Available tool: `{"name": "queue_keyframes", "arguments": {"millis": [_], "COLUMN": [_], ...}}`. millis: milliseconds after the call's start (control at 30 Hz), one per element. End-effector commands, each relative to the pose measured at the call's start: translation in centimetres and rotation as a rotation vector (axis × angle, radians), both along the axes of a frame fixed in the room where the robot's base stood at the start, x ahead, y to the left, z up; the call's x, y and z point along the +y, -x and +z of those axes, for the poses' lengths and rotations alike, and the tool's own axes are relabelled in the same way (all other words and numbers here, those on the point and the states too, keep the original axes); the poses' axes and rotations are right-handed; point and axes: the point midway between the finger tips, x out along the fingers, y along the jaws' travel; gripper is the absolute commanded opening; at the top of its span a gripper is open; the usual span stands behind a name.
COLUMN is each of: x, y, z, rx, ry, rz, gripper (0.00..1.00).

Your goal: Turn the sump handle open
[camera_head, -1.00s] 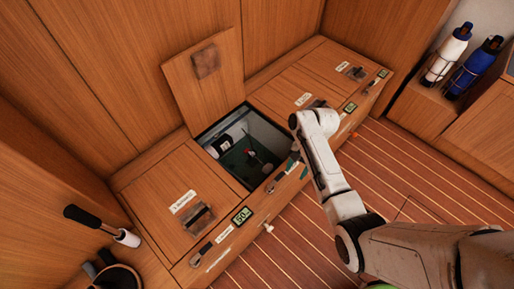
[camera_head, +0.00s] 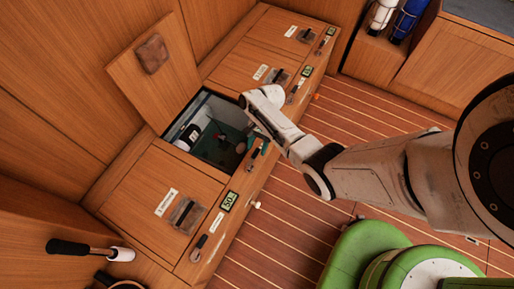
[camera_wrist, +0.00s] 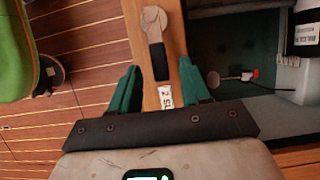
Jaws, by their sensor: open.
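The sump handle (camera_wrist: 156,45) is a short lever with a round silver pivot and a dark grip, on the wooden front ledge in the wrist view. Its grip points toward my gripper, above a white label (camera_wrist: 166,97) starting "2 SU". My gripper (camera_wrist: 158,76) is open, its two green fingers on either side of the grip's end. I cannot tell whether they touch it or how high they are. In the head view, my gripper (camera_head: 260,147) is at the bench front beside the open locker (camera_head: 190,158).
The locker's raised lid (camera_head: 150,75) leans against the wall. Inside are a white-and-black container (camera_head: 187,137) and a red-tipped part. Similar levers (camera_head: 198,248) and small displays (camera_head: 228,201) line the bench.

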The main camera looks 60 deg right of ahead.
Motion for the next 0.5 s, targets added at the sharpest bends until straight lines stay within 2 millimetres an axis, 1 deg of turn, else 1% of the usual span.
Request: {"name": "queue_keyframes", "arguments": {"millis": [33, 133, 433, 500], "x": [0.14, 0.35, 0.43, 0.43], "y": [0.02, 0.02, 0.01, 0.01], "z": [-0.48, -0.87, -0.95, -0.95], "rx": [0.001, 0.000, 0.000, 0.000], "ry": [0.000, 0.000, 0.000, 0.000], "rz": [0.000, 0.000, 0.000, 0.000], "gripper": [0.47, 0.47, 0.47, 0.40]}}
